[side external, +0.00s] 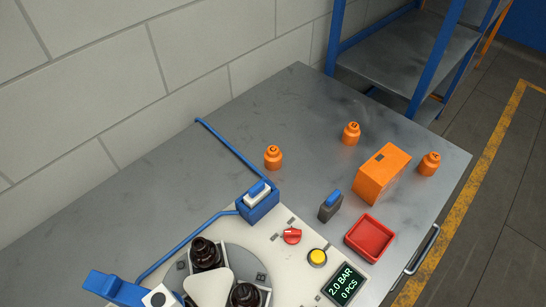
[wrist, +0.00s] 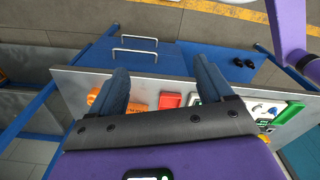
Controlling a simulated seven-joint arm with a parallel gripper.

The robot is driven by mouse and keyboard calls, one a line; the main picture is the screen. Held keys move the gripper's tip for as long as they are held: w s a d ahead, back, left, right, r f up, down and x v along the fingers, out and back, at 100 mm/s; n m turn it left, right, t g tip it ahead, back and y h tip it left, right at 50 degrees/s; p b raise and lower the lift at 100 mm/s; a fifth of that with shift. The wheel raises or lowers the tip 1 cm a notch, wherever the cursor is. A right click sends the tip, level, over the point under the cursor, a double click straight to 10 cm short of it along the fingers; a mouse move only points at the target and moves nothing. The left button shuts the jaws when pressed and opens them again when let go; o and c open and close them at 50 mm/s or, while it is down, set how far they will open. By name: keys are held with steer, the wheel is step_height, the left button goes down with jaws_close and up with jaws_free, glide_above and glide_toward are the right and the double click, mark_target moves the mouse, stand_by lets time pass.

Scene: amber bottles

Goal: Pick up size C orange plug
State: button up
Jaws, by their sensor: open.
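Three orange plugs stand upright on the grey metal table in the side external view: a left one (side external: 273,158), a back one (side external: 351,133) and a right one (side external: 429,164). Each has a dark letter on its top, too small to read surely, so I cannot tell which is size C. My gripper (wrist: 161,82) shows only in the wrist view. Its two blue-grey fingers are wide apart with nothing held between them. Orange shapes show on both sides of the left finger, which partly hides them; I cannot tell which things they are.
An orange box (side external: 373,184) stands between the back and right plugs. A red tray (side external: 369,239), also in the wrist view (wrist: 170,101), lies near the front edge. A grey-blue block (side external: 330,206) and the bottle machine (side external: 300,265) are nearby. A blue shelf (side external: 415,55) stands behind.

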steer(key=w+a+m+g+y, duration=0.2)
steer(key=a+m, duration=0.2)
steer(key=a, duration=0.4)
steer(key=w+a+m+g+y, duration=0.1)
steer(key=w+a+m+g, duration=0.2)
steer(key=a, duration=0.5)
steer(key=m+t+y, duration=0.9)
steer(key=m, duration=1.8)
glide_above(280, 156)
steer(key=s+d, duration=0.2)
steer(key=d, duration=0.3)
step_height(280, 156, down, 14)
steer(key=f, duration=0.1)
steer(key=shift+w+f, duration=0.15)
steer(key=shift+f, duration=1.3)
steer(key=shift+w+f, duration=0.1)
steer(key=shift+f, duration=1.3)
steer(key=shift+x, duration=2.6)
steer(key=shift+f, duration=0.15)
steer(key=shift+d+y, duration=0.1)
steer(key=shift+y, duration=0.2)
steer(key=c, duration=1.2)
